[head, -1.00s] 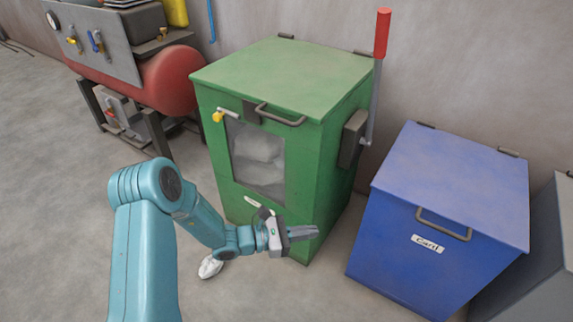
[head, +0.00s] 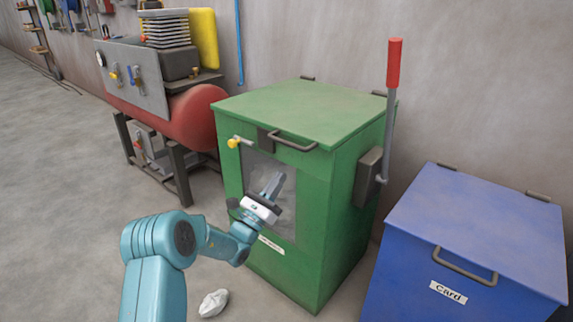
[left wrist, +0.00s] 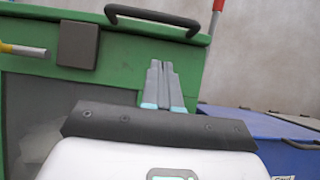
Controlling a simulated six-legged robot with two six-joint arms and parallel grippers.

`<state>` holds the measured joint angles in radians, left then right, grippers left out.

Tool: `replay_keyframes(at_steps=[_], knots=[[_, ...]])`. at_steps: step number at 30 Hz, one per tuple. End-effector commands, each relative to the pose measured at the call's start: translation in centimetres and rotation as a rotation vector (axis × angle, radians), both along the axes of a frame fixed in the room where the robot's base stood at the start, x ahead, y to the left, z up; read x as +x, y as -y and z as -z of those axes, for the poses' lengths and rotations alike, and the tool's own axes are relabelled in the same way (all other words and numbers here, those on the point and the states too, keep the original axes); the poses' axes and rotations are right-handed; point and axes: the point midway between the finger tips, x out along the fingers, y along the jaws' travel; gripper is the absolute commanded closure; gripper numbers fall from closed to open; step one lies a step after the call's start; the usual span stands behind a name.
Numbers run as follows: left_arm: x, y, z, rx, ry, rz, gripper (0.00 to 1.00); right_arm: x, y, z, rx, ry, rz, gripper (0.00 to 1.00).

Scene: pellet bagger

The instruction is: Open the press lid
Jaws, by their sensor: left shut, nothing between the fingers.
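The green press (head: 345,215) stands against the wall with its lid (head: 305,112) down. A dark bar handle (head: 292,140) is on the lid's front edge; it also shows at the top of the left wrist view (left wrist: 155,17). A latch with a yellow knob (head: 233,143) sits left of the handle; its yellow end also shows in the left wrist view (left wrist: 22,49). My left gripper (head: 274,180) is shut and empty, pointing up in front of the window, below the handle and apart from it. My right gripper is not in view.
A lever with a red grip (head: 394,65) rises on the press's right side. A blue bin marked Card (head: 475,235) stands to the right. A red tank (head: 190,110) is behind left. A crumpled white piece (head: 213,303) lies on the floor.

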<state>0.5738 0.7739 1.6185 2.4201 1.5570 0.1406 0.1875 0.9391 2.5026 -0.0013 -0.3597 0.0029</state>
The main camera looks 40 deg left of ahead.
Motion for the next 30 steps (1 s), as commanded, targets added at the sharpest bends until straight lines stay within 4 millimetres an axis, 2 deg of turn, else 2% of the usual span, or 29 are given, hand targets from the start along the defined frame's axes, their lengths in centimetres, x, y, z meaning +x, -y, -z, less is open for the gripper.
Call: replay_keyframes(at_steps=[4,7,12,25,30], knots=[[2.6,0.4,-1.6,0.002,0.003,0.001,1.00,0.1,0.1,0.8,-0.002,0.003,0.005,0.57],[2.8,0.4,-3.4,0.003,0.003,0.001,1.00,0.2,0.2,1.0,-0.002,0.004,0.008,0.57],[3.1,0.6,-5.0,0.000,0.001,0.001,1.00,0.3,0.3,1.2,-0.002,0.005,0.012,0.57],[3.1,0.7,-5.5,0.000,-0.002,0.001,1.00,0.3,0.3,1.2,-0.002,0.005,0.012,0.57],[3.1,0.5,-6.5,0.001,-0.011,0.001,1.00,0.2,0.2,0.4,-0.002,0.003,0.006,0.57]])
